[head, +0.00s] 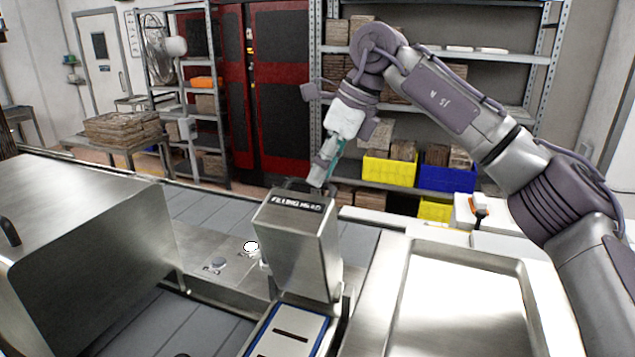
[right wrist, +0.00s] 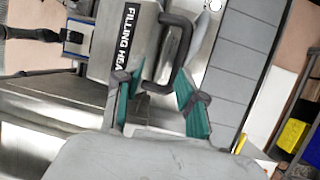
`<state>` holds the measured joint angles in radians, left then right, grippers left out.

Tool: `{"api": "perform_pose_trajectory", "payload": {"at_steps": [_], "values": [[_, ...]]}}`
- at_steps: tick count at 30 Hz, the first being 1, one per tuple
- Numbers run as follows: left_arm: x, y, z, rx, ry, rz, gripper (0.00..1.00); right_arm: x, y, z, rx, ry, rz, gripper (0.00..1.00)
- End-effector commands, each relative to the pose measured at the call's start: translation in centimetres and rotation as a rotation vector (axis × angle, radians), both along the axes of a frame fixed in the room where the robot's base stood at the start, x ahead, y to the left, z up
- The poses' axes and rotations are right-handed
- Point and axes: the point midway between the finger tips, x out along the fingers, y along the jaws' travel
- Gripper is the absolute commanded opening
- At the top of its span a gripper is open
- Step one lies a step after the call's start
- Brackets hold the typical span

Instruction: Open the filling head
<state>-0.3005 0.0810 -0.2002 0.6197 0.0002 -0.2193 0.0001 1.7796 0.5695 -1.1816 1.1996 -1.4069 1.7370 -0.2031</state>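The filling head (head: 298,248) is a steel box with a black label reading "FILLING HEAD" on its upper face. It stands upright on the line in the head view, and its labelled face shows in the right wrist view (right wrist: 122,42). A dark bar handle (right wrist: 184,42) sticks out from it. My right gripper (head: 320,180) is just above the far top edge of the box. In the right wrist view its green-padded fingers (right wrist: 151,78) are apart, with the handle's near part between their tips; contact cannot be told. My left gripper is not in view.
A steel cover (head: 80,225) stands at the left of the line. A shallow steel tray (head: 465,305) lies to the right of the head. A panel with knobs (head: 218,263) is left of it. Shelves with yellow bins (head: 388,171) stand behind.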

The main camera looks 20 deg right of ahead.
Motion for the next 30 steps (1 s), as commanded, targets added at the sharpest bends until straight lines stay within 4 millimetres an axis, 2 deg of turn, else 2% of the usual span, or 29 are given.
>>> {"api": "perform_pose_trajectory", "payload": {"at_steps": [3,10,15,23,24,27,30], "values": [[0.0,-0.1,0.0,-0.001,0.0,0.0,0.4,-0.4,-1.0,2.7,0.003,-0.002,-0.003,0.39],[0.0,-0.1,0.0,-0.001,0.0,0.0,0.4,-1.1,-2.4,6.4,-0.001,-0.001,-0.003,0.39],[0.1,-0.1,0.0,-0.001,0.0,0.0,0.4,-1.4,-3.0,7.7,-0.001,0.001,-0.001,0.39],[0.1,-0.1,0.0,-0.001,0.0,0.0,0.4,-1.4,-3.0,7.8,-0.001,0.002,-0.001,0.39],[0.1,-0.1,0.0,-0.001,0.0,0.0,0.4,-1.4,-3.0,7.8,-0.001,0.002,-0.001,0.38],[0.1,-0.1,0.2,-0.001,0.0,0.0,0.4,-1.4,-2.5,8.0,-0.026,-0.015,0.031,0.21],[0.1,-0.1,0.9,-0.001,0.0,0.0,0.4,-1.5,-0.2,8.5,-0.139,-0.093,0.181,0.04]]}}
